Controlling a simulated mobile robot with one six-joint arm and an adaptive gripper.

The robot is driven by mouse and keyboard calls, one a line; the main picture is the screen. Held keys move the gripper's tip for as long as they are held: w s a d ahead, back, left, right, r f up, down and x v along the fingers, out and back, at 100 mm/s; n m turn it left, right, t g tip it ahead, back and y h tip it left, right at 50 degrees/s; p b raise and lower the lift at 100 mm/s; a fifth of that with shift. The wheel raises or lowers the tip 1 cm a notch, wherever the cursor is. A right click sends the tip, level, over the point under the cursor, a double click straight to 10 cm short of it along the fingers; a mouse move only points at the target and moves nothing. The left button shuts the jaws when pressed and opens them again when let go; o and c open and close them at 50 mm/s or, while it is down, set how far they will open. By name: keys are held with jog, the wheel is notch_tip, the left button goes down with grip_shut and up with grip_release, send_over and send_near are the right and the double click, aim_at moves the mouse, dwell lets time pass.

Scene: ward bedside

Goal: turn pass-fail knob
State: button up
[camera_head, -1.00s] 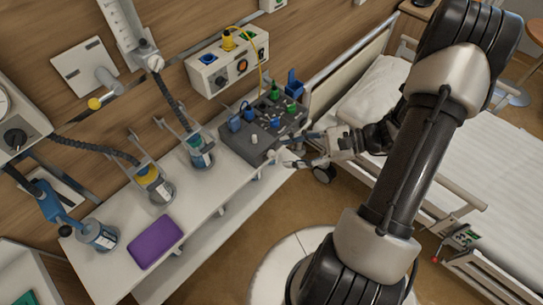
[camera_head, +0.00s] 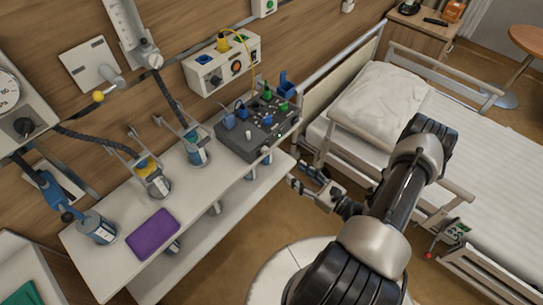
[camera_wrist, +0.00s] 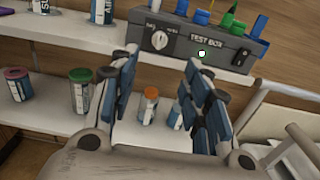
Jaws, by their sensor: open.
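The dark grey test box (camera_head: 258,152) stands at the right end of the white shelf, and its front label shows in the wrist view (camera_wrist: 207,40). A round pale knob (camera_wrist: 159,40) sits on its front left, between two small labels that are hard to read.
The shelf (camera_head: 85,250) holds a purple item (camera_head: 152,234) and several canisters, with more on the lower shelf. Coloured plugs stick up from the box top. A wall panel (camera_head: 220,68) with a yellow cable is above. The bed (camera_head: 450,150) and its rails are right.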

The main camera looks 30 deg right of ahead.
aim_at(266, 151)
jog(key=b+x, duration=0.1)
jog(key=x, duration=1.1)
jog(key=shift+w, duration=0.15)
jog(key=shift+a, duration=0.1)
jog(key=shift+c, duration=0.5)
grip_shut()
